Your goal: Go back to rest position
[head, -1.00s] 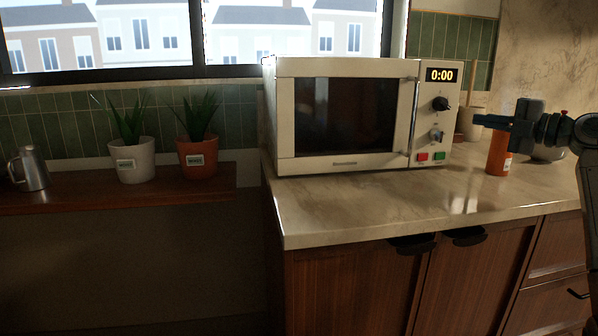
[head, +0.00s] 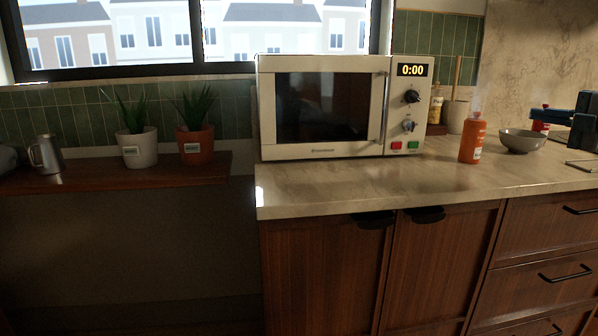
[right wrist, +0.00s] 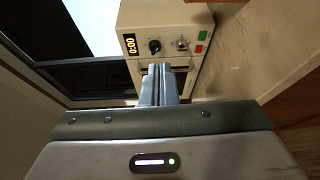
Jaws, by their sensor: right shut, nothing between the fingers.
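My right gripper (head: 552,115) is at the right edge of the head view, raised above the counter and apart from the things on it. In the right wrist view its fingers (right wrist: 158,84) are together with nothing between them, and they point towards the microwave. The microwave (head: 322,151) stands on the counter with its door shut and its display at 0:00. It also shows in the right wrist view (right wrist: 172,20). My left gripper is in neither view.
An orange bottle (head: 473,142) and a grey bowl (head: 522,141) stand on the marble counter (head: 350,185), right of the microwave. A wooden shelf (head: 110,180) at the left holds a metal jug (head: 46,155) and two potted plants. The counter front is clear.

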